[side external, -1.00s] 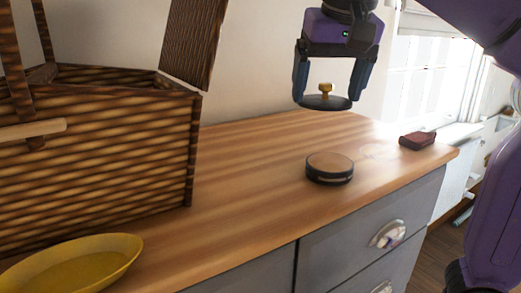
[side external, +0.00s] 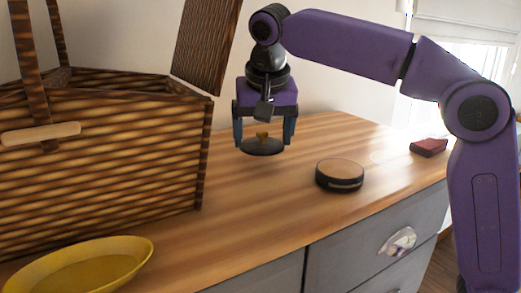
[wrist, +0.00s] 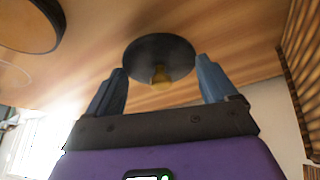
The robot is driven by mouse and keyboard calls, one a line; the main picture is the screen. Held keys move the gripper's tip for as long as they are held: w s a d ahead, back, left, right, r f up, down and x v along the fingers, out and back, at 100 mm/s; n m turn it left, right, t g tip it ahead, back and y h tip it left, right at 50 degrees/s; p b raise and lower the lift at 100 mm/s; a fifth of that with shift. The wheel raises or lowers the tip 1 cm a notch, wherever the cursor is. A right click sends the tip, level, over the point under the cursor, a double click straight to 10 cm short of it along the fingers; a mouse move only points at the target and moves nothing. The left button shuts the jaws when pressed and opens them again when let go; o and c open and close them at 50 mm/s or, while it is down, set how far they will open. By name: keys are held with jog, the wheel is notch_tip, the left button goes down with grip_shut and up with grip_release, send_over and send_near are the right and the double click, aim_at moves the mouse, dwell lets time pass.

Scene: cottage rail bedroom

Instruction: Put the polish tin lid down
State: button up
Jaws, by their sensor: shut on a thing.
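The polish tin lid (side external: 256,149) is a dark round disc with a small brass knob on top. My gripper (side external: 264,140) points down and is shut on the lid, a finger at either side of its rim. The lid looks level; whether it touches the wooden top is hard to tell. In the wrist view the lid (wrist: 145,52) sits between my fingertips (wrist: 160,72). The round tin (side external: 340,176), dark-sided with a tan top, stands on the wood to the right of the lid, apart from it. It also shows at the wrist view's upper left (wrist: 25,22).
A large wicker basket (side external: 110,160) with a raised flap stands to the left. A yellow dish (side external: 85,262) lies at the front left. A small dark red block (side external: 428,147) lies at the far right. Bare wooden top (side external: 235,200) surrounds the lid.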

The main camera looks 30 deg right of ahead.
aim_at(261, 146)
jog(key=shift+w+a+f, duration=0.1)
jog(key=shift+w+f, duration=0.05)
jog(key=shift+f, duration=0.8)
jog(key=shift+w+a+f, duration=0.1)
jog(key=shift+f, duration=0.8)
jog(key=shift+f, duration=0.1)
jog(key=o, duration=0.8)
jog(key=shift+v, duration=3.9)
jog(key=shift+d, duration=0.1)
